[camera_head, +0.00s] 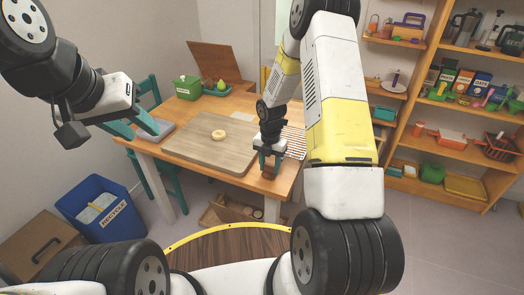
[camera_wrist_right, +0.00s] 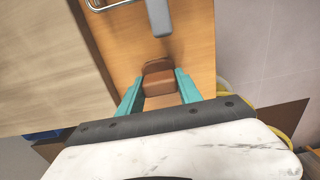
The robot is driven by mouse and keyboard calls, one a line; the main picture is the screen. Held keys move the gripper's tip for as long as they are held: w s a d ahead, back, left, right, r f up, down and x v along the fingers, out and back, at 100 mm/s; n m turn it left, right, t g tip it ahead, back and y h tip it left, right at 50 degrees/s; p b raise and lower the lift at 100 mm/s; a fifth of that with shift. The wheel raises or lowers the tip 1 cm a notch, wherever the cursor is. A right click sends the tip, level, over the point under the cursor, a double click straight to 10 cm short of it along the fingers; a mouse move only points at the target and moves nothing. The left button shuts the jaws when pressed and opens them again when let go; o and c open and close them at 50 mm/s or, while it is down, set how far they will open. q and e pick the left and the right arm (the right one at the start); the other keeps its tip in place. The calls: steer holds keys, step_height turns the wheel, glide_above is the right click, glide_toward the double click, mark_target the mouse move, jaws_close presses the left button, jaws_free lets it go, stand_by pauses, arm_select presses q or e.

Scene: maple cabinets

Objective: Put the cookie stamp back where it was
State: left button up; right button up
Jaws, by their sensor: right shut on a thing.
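The cookie stamp (camera_head: 268,174), a small brown block, is at the front right corner of the wooden table. It also shows in the right wrist view (camera_wrist_right: 159,82), between the teal fingers. My right gripper (camera_head: 270,160) points down and is shut on the stamp. Whether the stamp touches the tabletop I cannot tell. My left gripper (camera_head: 137,127) is in the air over the table's left edge, its teal fingers apart and nothing visible between them. A pale round dough piece (camera_head: 219,134) lies on the cutting board (camera_head: 194,148).
The table (camera_head: 175,147) carries a wire rack (camera_head: 294,143) right of my right gripper, with a grey-handled tool (camera_wrist_right: 158,18) near it. A green box (camera_head: 188,88) and a teal tray (camera_head: 217,92) stand at the back. Shelves (camera_head: 455,135) stand right; a blue bin (camera_head: 101,208) stands left.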

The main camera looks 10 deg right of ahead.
steer(key=shift+f, duration=0.1)
steer(key=o, duration=1)
step_height(320, 180, up, 12)
step_height(320, 180, up, 10)
steer(key=m+t, duration=0.1)
steer(key=m, duration=0.5)
glide_above(270, 164)
steer(key=s, duration=0.3)
steer(key=s+r+m+t, duration=0.1)
steer(key=s+r+m, duration=0.4)
steer(key=s+m, duration=0.2)
steer(key=s+a+r+m+t+y, duration=0.1)
steer(key=s+r+m+t, duration=0.1)
steer(key=s+r+m, duration=0.3)
steer(key=s+a+r+m+t+y, duration=0.1)
steer(key=s+r+m+t, duration=0.1)
steer(key=s+r+m, duration=0.3)
steer(key=shift+s+a+r+m, duration=0.1)
steer(key=shift+s+r+m, duration=0.05)
steer(key=shift+s+m, duration=1.1)
steer(key=shift+s+a+r+m, duration=0.15)
steer(key=shift+s+m, duration=0.7)
steer(key=shift+m, duration=0.7)
